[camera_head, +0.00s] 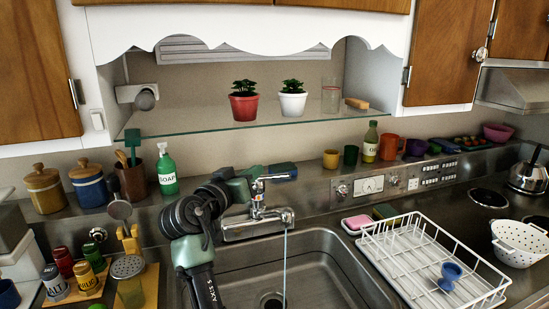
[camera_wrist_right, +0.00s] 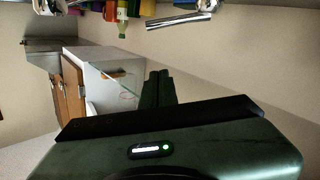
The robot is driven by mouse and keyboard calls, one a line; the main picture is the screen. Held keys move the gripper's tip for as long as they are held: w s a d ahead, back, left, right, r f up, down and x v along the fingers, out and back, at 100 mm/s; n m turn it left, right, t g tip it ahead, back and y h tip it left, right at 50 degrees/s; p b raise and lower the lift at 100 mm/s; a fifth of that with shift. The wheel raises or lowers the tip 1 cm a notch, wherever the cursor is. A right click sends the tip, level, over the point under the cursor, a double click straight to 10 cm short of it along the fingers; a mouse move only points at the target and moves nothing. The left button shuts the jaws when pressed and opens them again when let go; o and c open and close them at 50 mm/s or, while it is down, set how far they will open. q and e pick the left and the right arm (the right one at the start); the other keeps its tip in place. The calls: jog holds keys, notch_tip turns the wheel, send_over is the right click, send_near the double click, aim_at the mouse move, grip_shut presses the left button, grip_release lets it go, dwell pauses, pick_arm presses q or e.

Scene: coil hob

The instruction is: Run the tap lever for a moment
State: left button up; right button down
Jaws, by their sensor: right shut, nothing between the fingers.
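The chrome tap (camera_head: 258,226) stands at the back edge of the sink (camera_head: 330,262). Its lever (camera_head: 272,179) sticks out to the right above the tap body. A thin pale blue stream of water (camera_head: 285,262) falls from the spout into the sink. My right gripper (camera_head: 286,170) is just above and behind the lever; I cannot tell whether they touch. Its dark fingers (camera_wrist_right: 157,88) are shut and empty in the right wrist view, where chrome tap parts (camera_wrist_right: 182,20) show at the top. My left gripper is not in view.
A glass shelf (camera_head: 220,125) with potted plants hangs above the tap. A green soap bottle (camera_head: 167,172) and canisters stand to the left. A white dish rack (camera_head: 425,262) is right of the sink. Spice jars (camera_head: 88,276) are at front left.

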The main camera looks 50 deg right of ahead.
jog(key=w+d+f+p, duration=0.1)
jog(key=d+f+p, duration=0.3)
jog(key=d, duration=0.6)
jog(key=shift+w+d+f+p, duration=0.2)
jog(key=shift+w+d+p, duration=0.2)
jog(key=shift+p, duration=0.2)
